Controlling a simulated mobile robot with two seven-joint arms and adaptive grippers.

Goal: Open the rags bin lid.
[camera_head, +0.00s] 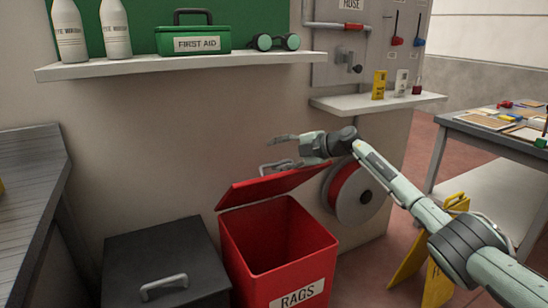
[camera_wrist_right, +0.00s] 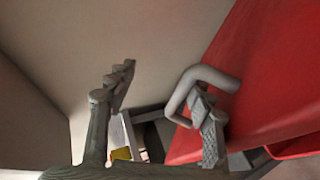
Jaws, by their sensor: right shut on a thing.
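The red rags bin (camera_head: 297,292) stands on the floor with its dark inside showing. Its red lid (camera_head: 262,189) is tilted up at the back, well off the rim, and also fills the right of the wrist view (camera_wrist_right: 270,75). My right gripper (camera_head: 279,152) is at the lid's metal handle and shut on it. In the wrist view the bent handle (camera_wrist_right: 196,83) passes by the right-hand finger, and the other finger stands apart from it. My left gripper is not in view.
A black bin with a grey handle (camera_head: 163,284) stands left of the rags bin. A shelf (camera_head: 190,66) with a first aid box (camera_head: 192,40) is above. A hose reel (camera_head: 352,195) and yellow floor sign (camera_head: 411,258) are at right. A workbench (camera_head: 25,190) is at left.

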